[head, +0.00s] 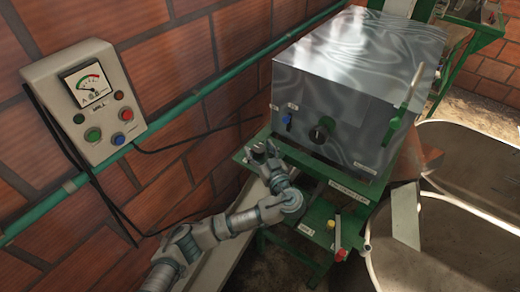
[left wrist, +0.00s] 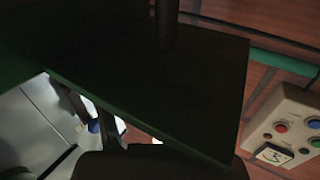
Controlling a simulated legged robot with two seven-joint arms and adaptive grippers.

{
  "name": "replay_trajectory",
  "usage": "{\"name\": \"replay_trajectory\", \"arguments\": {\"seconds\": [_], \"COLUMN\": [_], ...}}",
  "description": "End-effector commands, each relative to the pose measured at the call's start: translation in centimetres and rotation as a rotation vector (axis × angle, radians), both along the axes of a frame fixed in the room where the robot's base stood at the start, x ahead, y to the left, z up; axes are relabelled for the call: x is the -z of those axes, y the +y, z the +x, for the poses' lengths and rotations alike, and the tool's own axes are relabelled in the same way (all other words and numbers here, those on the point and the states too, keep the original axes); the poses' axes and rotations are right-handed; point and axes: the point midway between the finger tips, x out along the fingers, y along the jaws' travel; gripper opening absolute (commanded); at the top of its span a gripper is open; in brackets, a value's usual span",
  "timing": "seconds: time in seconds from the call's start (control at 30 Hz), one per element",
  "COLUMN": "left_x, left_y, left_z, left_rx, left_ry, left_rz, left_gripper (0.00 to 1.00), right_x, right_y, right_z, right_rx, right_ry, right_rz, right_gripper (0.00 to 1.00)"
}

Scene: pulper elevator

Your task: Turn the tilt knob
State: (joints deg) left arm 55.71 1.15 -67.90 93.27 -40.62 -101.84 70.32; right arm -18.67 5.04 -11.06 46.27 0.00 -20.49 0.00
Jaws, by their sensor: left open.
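A shiny metal box (head: 345,85) stands on a green frame. Its front face has a dark round knob (head: 321,129) and a small blue knob (head: 287,119). The labels are too small to read, so I cannot tell which one is the tilt knob. My left gripper (head: 262,151) is open and empty, just below and left of the blue knob, apart from both knobs. In the left wrist view a dark green-edged plate (left wrist: 150,85) fills the middle, and the metal box (left wrist: 35,125) shows at the lower left. My right gripper is not in view.
A grey control box (head: 88,100) with a gauge and buttons hangs on the brick wall. A green pipe (head: 190,100) runs along the wall. A green panel with red and yellow levers (head: 335,222) sits below the metal box. Large basins (head: 470,160) stand at the right.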

Motion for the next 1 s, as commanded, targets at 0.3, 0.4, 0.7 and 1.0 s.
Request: {"name": "replay_trajectory", "arguments": {"seconds": [0.3,0.4,0.7,1.0], "left_x": [0.2,0.2,0.2,0.2], "left_y": [-2.2,-3.2,-4.8,-4.9], "left_z": [-4.6,-6.6,-10.4,-10.8], "left_rx": [0.004,0.004,0.002,0.001], "left_ry": [0.003,0.005,0.003,0.003], "left_rz": [-0.003,-0.002,0.0,0.0], "left_gripper": [0.68,0.68,0.68,0.68], "right_x": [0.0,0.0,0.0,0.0], "right_y": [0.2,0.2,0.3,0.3], "right_z": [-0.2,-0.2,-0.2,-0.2], "right_rx": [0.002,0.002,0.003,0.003], "right_ry": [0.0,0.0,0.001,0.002], "right_rz": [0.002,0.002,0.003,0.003], "right_gripper": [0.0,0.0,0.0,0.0]}}
